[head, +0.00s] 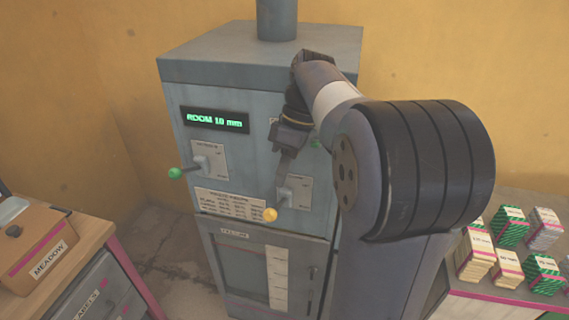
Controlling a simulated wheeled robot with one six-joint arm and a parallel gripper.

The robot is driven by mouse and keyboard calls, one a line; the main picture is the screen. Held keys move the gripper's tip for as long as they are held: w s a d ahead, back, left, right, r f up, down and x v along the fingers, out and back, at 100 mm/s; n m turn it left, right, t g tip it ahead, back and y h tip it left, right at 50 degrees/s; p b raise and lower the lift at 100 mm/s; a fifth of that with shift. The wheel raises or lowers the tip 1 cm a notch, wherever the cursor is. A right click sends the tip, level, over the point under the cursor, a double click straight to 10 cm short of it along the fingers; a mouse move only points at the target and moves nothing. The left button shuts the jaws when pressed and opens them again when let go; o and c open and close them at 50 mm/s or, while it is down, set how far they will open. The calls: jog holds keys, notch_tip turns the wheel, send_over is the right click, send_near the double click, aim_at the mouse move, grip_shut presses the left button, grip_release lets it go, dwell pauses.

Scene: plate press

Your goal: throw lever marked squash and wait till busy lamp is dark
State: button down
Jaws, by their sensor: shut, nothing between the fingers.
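The grey press cabinet (250,75) stands against the wall. Its green display (215,120) reads "ROOM 10 mm". A lever with a green knob (175,173) sticks out at the left of its front. A lever with a yellow knob (270,214) sticks out and down at the right. The lettering on both lever plates is too small to read. My gripper (281,182) is shut and empty, pointing down just above the yellow-knob lever; I cannot tell if it touches. A small green spot (315,143) shows beside my arm. My arm hides part of the upper right panel, and I cannot make out a busy lamp.
Below is a closed door (235,260) with a window and a handle. At left, a wooden box (35,245) labelled "MEADOW" stands on a drawer unit (97,275). At right, a table (480,292) holds several small stacks (513,228). Bare floor shows left of the press.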

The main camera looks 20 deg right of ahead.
aim_at(273, 211)
jog(key=x, duration=0.6)
dwell(0.3)
jog(key=shift+s+a+f+t+h+b, duration=0.1)
jog(key=shift+s+f+t+h+b, duration=0.1)
jog(key=shift+f+b, duration=0.3)
jog(key=shift+s+a+f+t+h+b, duration=0.15)
jog(key=shift+f+t+b, duration=0.1)
jog(key=shift+b, duration=0.4)
jog(key=s+a+f+t+h+b, duration=0.1)
jog(key=f+t+h+b, duration=0.1)
jog(key=f+b, duration=0.3)
jog(key=s+a+f+n+t+h+b, duration=0.1)
jog(key=f+t+b, duration=0.4)
jog(key=b, duration=0.8)
jog(key=shift+s+a+f+h, duration=0.2)
jog(key=shift+s+f+h, duration=0.55)
jog(key=shift+h, duration=0.3)
jog(key=shift+r, duration=0.1)
